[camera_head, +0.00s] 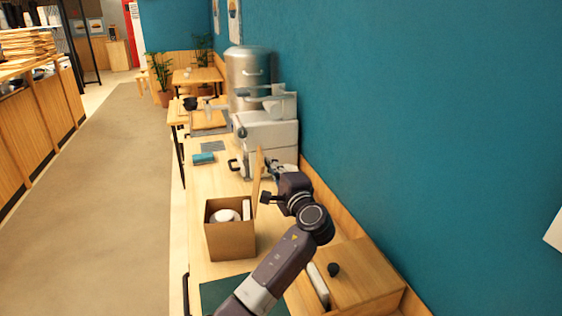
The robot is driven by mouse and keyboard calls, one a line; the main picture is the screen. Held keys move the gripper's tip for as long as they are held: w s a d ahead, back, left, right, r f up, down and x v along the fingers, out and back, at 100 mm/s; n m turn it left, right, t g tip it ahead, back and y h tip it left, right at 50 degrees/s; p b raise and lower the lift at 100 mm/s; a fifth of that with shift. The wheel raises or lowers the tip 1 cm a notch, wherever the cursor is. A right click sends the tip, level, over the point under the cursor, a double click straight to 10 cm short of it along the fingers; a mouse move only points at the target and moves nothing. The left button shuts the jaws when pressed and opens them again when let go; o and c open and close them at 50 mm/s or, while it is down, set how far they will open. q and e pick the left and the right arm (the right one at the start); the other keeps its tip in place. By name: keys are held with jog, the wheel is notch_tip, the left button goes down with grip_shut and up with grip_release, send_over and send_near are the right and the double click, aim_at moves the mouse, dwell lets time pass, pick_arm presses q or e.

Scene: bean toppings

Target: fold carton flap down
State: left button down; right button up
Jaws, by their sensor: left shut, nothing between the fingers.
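An open brown carton (231,241) stands on the wooden counter, with white items (224,215) inside. One carton flap (257,172) stands upright at the carton's right side. My left gripper (265,198) is shut and empty, just right of the upright flap near its lower part. I cannot tell whether its tips touch the flap. My left forearm hides part of the counter to the right of the carton. My right gripper is not in view.
A grey machine (266,133) and a tall metal container (248,72) stand behind the carton. A blue item (203,157) lies farther back left. A dark green mat (222,290) lies in front. A wooden box (358,272) is by the wall (420,120) at right.

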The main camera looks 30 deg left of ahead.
pick_arm(q)
jog(key=shift+a, duration=0.1)
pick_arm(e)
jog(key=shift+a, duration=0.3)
pick_arm(q)
jog(key=shift+s, duration=0.1)
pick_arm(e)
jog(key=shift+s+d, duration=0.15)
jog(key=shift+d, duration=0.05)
